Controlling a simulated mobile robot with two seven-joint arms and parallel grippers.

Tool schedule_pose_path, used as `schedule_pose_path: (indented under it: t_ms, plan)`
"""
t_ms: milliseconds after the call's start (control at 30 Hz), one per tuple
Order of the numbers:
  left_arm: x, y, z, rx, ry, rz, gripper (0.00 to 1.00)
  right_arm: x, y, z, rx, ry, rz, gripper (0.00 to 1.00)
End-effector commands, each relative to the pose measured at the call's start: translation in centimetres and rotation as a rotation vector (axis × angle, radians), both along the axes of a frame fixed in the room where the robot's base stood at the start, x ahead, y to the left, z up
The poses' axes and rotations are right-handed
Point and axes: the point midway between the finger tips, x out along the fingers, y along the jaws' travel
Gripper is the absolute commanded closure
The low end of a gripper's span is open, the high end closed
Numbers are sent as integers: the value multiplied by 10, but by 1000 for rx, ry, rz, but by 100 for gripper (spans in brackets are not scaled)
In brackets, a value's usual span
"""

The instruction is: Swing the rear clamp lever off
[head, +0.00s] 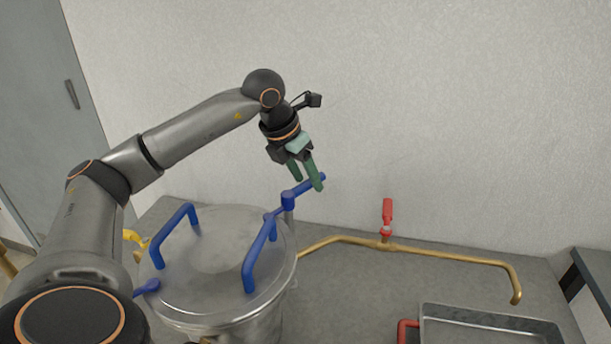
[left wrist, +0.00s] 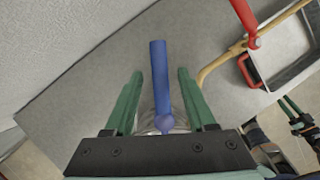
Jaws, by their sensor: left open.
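The rear clamp lever (head: 312,184) is a blue bar on a blue pivot post at the back rim of the round steel vessel (head: 222,262). Its handle points right and away from the lid. My left gripper (head: 308,182) is open with green fingers pointing down at the handle. In the left wrist view the blue handle (left wrist: 159,75) lies between the two open fingers (left wrist: 160,88), with a gap on each side. I cannot tell whether the fingertips reach down to its height. My right gripper (left wrist: 297,110) shows small at the right edge of the left wrist view; its opening is unclear.
Two blue lid handles (head: 176,235) stand up from the lid. Another blue lever (head: 147,287) is at the front left rim. A brass pipe (head: 440,253) with a red valve handle (head: 387,215) runs right. A metal tray (head: 490,320) sits front right. The wall is behind.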

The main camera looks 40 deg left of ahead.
Motion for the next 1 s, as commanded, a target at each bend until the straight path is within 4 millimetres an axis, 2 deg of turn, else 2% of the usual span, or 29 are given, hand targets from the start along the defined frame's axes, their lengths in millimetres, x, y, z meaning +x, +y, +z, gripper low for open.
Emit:
schedule_pose_path:
  t_ms: [67,533,1000]
  plan:
    - [0,0,0,0,0,0,45,0,0,0,0,-1,1,61]
    - [0,0,0,0,0,0,98,1,1,1,1,-4,1,61]
    - [0,0,1,0,0,0,100,2,1,2,1,-5,1,61]
